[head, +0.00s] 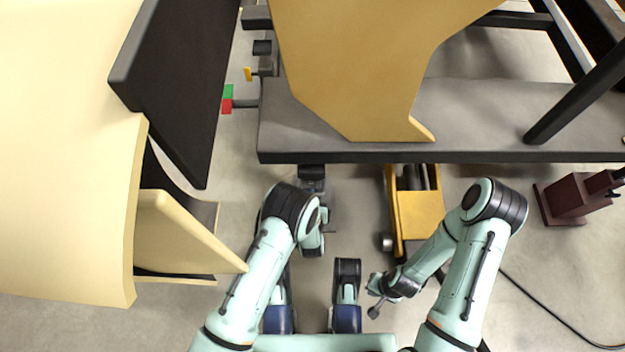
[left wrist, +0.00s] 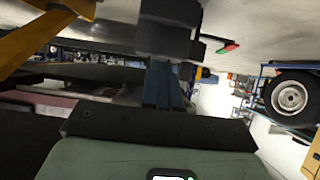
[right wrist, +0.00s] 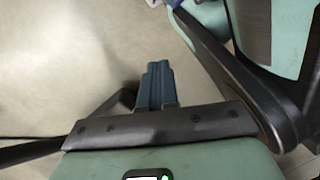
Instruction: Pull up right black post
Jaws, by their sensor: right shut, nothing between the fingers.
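A dark block, which may be the black post (head: 312,171), sticks out below the front edge of the grey lift platform in the head view. The same dark block appears to fill the top middle of the left wrist view (left wrist: 168,36). My left gripper (left wrist: 165,72) points at it, with its blue-grey fingertips against or just in front of it. I cannot tell whether the fingers hold it. In the head view my left arm partly covers this hand. My right gripper (right wrist: 157,68) is shut and empty over bare floor, away from the block.
The grey platform (head: 470,157) carries a large yellow panel (head: 350,60). A yellow jack (head: 416,213) stands right of the block. A dark red stand (head: 565,203) is farther right. A red-green piece (head: 227,99) sticks out left. A car body with an open door (head: 180,80) fills the left.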

